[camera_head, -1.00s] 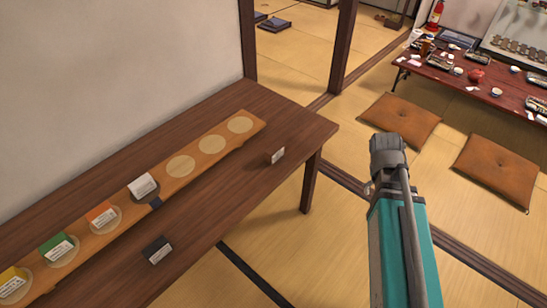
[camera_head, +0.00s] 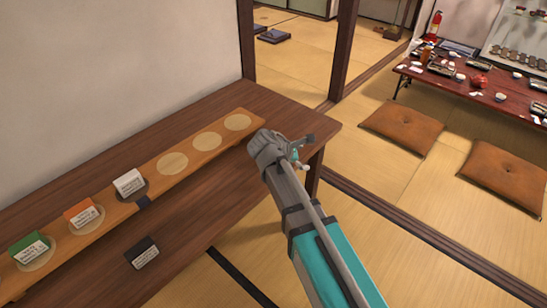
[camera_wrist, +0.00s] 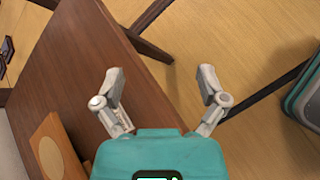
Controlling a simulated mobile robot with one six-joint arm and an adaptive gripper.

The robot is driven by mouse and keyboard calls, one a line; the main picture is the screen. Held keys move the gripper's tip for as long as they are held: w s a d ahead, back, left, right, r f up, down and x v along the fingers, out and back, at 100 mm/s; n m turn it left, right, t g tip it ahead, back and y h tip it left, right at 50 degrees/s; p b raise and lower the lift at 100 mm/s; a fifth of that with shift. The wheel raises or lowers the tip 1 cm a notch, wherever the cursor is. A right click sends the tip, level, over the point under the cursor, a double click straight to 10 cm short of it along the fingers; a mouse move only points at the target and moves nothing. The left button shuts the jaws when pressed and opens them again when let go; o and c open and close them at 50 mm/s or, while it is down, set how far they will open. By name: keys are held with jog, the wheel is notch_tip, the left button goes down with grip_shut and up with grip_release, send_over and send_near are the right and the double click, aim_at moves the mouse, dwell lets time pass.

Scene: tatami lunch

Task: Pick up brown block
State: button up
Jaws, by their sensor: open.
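No brown block can be made out now. A small block with a white label, close to the table's brown, stood near the right end of the dark wooden table (camera_head: 190,232) a second ago. My arm now covers that spot in the head view. My gripper (camera_head: 302,151) is over the table's right end, with its fingers spread. In the wrist view, the open gripper (camera_wrist: 160,74) has nothing between its fingertips, and the table edge runs past the left finger.
A light wooden board (camera_head: 100,209) with round pads lies along the table, bearing white (camera_head: 128,182), orange (camera_head: 83,213) and green (camera_head: 29,246) blocks. A black block (camera_head: 142,252) lies in front of it. Cushions (camera_head: 403,128) and a low red table (camera_head: 470,88) are at right.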

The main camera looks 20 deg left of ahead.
jog(key=s+a+n+t+b, duration=0.1)
jog(key=a+n, duration=0.1)
jog(key=a, duration=0.3)
jog(key=s+a+n+t+b, duration=0.1)
jog(key=a+n+t, duration=0.1)
jog(key=a, duration=0.3)
jog(key=s+a+n+t+y+b, duration=0.1)
jog(key=a+n+b, duration=0.1)
jog(key=a+n, duration=0.2)
jog(key=shift+s+a+f+t, duration=0.1)
jog(key=shift+a+t, duration=0.05)
jog(key=shift+a, duration=0.4)
jog(key=shift+s+a+f+t, duration=0.1)
jog(key=shift+a+t, duration=0.05)
jog(key=shift+a, duration=0.35)
jog(key=shift+a+r+n, duration=0.1)
jog(key=shift+a+n, duration=0.15)
jog(key=shift+n, duration=0.15)
jog(key=shift+s, duration=0.1)
jog(key=shift+b+x, duration=1.75)
jog(key=shift+x, duration=2.65)
jog(key=shift+b+x, duration=1.05)
jog(key=shift+x, duration=1.55)
